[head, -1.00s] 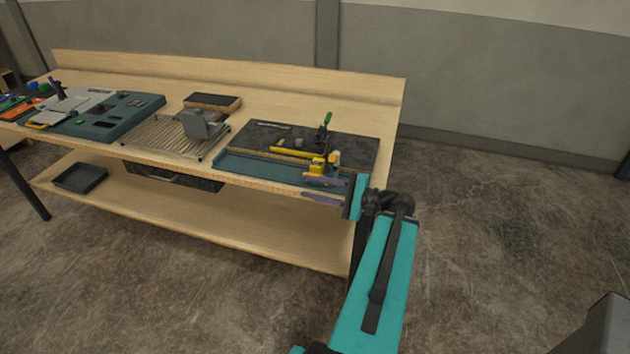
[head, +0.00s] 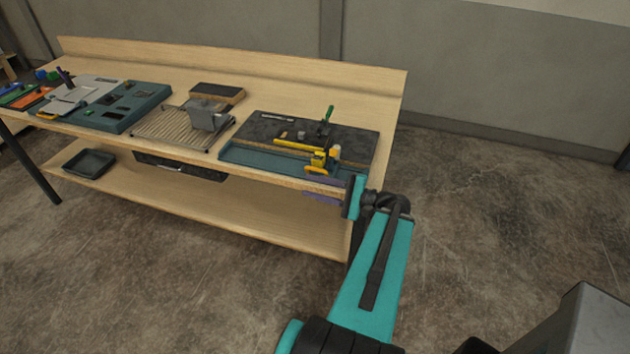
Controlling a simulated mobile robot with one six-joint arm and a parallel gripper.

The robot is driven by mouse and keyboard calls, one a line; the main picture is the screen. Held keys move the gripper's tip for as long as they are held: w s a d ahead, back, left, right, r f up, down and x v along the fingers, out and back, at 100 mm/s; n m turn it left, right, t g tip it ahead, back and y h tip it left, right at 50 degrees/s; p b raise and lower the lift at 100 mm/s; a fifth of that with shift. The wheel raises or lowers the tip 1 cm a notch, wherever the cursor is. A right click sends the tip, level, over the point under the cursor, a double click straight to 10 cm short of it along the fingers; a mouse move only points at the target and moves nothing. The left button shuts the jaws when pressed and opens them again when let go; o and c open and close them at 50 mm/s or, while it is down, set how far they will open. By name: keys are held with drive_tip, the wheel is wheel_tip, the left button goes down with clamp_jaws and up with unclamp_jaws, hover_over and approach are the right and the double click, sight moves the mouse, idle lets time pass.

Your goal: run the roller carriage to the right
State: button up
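A grey block-like carriage (head: 207,116) sits on a slatted bed (head: 158,127) with side rails, at the middle of the bench. It looks like the roller carriage, though it is small and its rollers cannot be made out. My gripper (head: 309,186) is at the bench's front edge, well to the right of the carriage, by the right-hand station. Its two purple fingers point left and stand apart, with nothing visible between them. The upper finger overlaps the station's front edge in the picture; whether it touches cannot be told.
The right-hand station has a dark panel (head: 350,143), a yellow bar (head: 292,144), a yellow clamp-like part (head: 320,160) and a green-handled lever (head: 328,115). A dark-topped block (head: 217,92) lies behind the carriage. A teal board (head: 128,113) stands left. The floor in front is clear.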

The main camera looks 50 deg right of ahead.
drive_tip(key=shift+s+a+r+p, duration=0.2)
drive_tip(key=shift+s+a+p, duration=0.55)
drive_tip(key=shift+a+p, duration=0.05)
drive_tip(key=shift+s, duration=0.1)
